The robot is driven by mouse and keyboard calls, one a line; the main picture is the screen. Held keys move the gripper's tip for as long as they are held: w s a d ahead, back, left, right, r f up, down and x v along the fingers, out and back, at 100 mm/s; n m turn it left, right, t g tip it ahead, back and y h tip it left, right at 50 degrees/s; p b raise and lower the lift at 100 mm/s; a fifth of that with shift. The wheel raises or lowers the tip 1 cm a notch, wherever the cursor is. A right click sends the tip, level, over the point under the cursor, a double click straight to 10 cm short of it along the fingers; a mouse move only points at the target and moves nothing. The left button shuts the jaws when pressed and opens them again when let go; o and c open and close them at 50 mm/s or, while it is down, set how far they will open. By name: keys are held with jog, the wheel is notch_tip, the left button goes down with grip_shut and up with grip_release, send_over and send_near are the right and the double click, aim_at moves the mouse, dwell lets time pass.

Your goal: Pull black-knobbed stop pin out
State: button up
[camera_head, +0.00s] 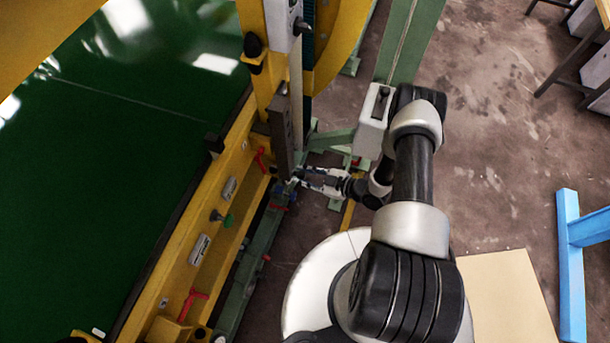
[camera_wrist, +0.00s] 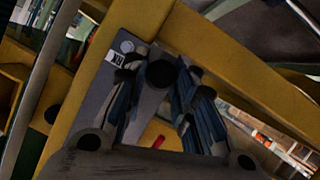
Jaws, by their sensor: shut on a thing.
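In the wrist view, a round black knob (camera_wrist: 160,74) sits between the two fingers of my gripper (camera_wrist: 160,82). It is at the end of a grey part, in front of a grey block on a yellow frame. The fingers press on it from both sides. In the head view, my gripper (camera_head: 298,179) is at the lower end of a dark upright bar beside the yellow frame. The knob is too small and covered to make out there. How far the pin sits in its hole is hidden.
Another black knob (camera_head: 252,46) is higher on the yellow upright. A green post (camera_head: 405,45) stands behind my arm.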

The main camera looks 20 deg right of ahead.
jog(key=shift+s+d, duration=0.1)
jog(key=shift+d, duration=0.05)
grip_shut()
jog(key=s+d+b, duration=0.1)
jog(key=s+d, duration=0.4)
jog(key=d, duration=0.2)
jog(key=shift+s+d+b, duration=0.35)
jog(key=shift+d, duration=0.05)
dwell(1.1)
jog(key=shift+d, duration=0.1)
